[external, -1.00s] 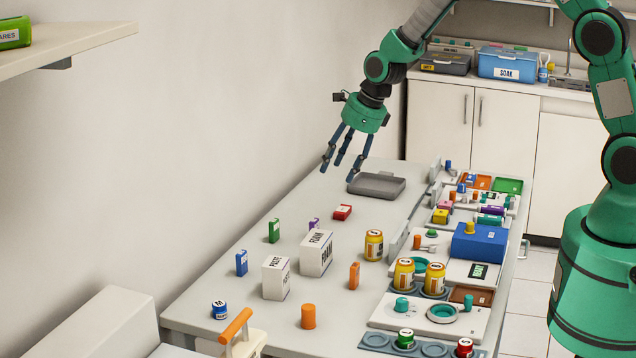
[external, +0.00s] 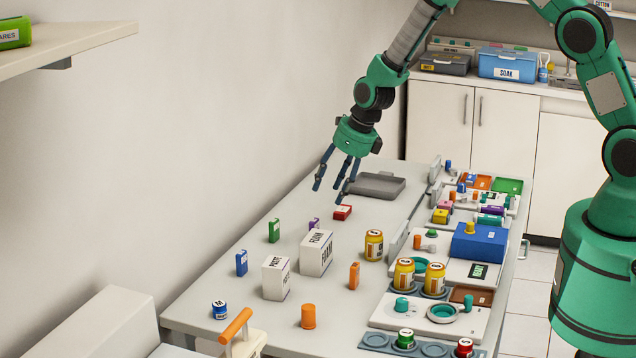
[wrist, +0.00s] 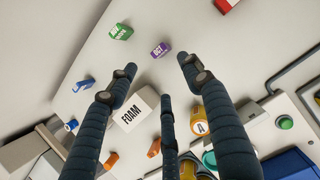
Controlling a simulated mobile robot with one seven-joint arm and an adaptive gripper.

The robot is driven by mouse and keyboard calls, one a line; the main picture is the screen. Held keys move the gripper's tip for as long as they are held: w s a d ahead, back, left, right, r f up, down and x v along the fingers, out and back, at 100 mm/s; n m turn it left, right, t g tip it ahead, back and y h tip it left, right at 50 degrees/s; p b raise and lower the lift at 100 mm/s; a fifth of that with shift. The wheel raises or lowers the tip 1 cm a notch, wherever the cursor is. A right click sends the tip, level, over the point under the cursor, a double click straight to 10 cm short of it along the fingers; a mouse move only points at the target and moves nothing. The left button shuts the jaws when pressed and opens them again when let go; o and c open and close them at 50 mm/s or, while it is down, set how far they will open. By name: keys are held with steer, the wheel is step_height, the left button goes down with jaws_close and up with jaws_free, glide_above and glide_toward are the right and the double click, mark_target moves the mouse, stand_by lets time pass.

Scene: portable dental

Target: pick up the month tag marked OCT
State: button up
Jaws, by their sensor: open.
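The purple month tag (wrist: 159,50) shows white lettering that looks like OCT in the wrist view, just beyond my fingertips. In the external view the purple tag (external: 313,224) stands on the grey table, partly hidden behind the white FOAM box. My gripper (external: 331,191) is above the table, behind the tag and close over the red tag (external: 342,212). Its three dark fingers are spread and empty; in the wrist view the gripper (wrist: 157,72) has the purple tag ahead of the gap between two fingers.
A green tag (external: 274,231) and a blue tag (external: 241,263) stand to the left. The white FOAM box (external: 317,253) and PASTE box (external: 276,278) are close in front. A yellow jar (external: 374,245) stands to the right, and a grey tray (external: 377,187) lies behind.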

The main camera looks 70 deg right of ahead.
mark_target(317, 222)
steer(key=b+x, duration=0.2)
steer(key=x, duration=0.6)
steer(key=shift+b+x, duration=1.1)
steer(key=shift+x, duration=1.5)
steer(key=shift+s, duration=0.15)
jaws_close()
